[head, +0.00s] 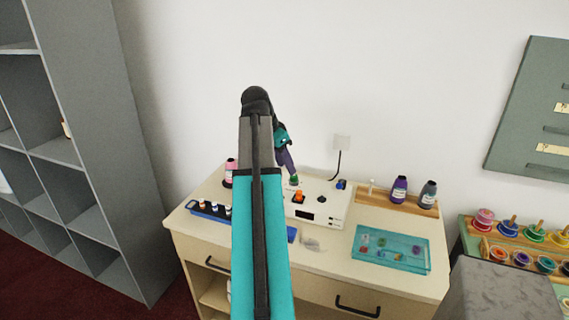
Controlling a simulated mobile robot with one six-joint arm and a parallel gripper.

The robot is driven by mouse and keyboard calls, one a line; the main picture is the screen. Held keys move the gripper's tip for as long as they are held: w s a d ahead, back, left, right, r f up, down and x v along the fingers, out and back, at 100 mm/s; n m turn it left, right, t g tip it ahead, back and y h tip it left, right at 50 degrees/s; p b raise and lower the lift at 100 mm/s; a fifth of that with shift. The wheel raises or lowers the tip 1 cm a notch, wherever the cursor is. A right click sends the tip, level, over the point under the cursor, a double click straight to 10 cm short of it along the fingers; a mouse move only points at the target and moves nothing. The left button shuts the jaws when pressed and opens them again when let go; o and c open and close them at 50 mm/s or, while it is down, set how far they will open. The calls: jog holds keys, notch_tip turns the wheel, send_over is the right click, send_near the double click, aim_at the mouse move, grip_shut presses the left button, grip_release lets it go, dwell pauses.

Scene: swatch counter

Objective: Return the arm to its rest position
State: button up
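My arm, teal with grey and black parts, rises from the bottom middle of the head view and bends at a black joint. Its far end comes down behind the upper link, over the back of the counter. My gripper (292,178) is small and partly hidden there; a purple part and a green tip show just above the back left of a white device (328,205). I cannot tell whether the fingers are open or shut, or whether the green tip is part of my gripper or something else.
The cream counter (420,285) bears a blue tray (208,216) of small bottles, a pink bottle (230,170), a teal tray (375,258), a purple bottle (398,190) and a grey bottle (427,196). Grey shelving (110,170) stands left, a rack of coloured pots (483,219) right.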

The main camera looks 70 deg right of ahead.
jog(key=w+a+f+n+t+y, duration=0.1)
jog(key=w+a+f+n, duration=0.4)
jog(key=w+a+f, duration=0.6)
jog(key=w+a+f+n+t, duration=0.1)
jog(key=w+a+f+n, duration=0.4)
jog(key=w+a+f, duration=0.55)
jog(key=w+a+f+n+y, duration=0.1)
jog(key=w+a+f+n, duration=0.3)
jog(key=a, duration=0.5)
jog(key=w+a+f+n, duration=0.2)
jog(key=a+f, duration=0.3)
jog(key=a, duration=0.4)
jog(key=w+a+f+n+y, duration=0.15)
jog(key=a+f+n, duration=0.3)
jog(key=a, duration=0.45)
jog(key=s+a+f+n, duration=0.1)
jog(key=a+f+n, duration=0.1)
jog(key=a+f, duration=0.35)
jog(key=s+a+f+n, duration=0.2)
jog(key=a, duration=0.6)
jog(key=s+f+g, duration=0.2)
jog(key=s+f, duration=0.7)
jog(key=s, duration=0.4)
jog(key=s+f+g, duration=0.3)
jog(key=s+f, duration=0.6)
jog(key=s, duration=0.3)
jog(key=shift+s, duration=0.35)
jog(key=shift+f+y, duration=0.1)
jog(key=shift+y, duration=0.15)
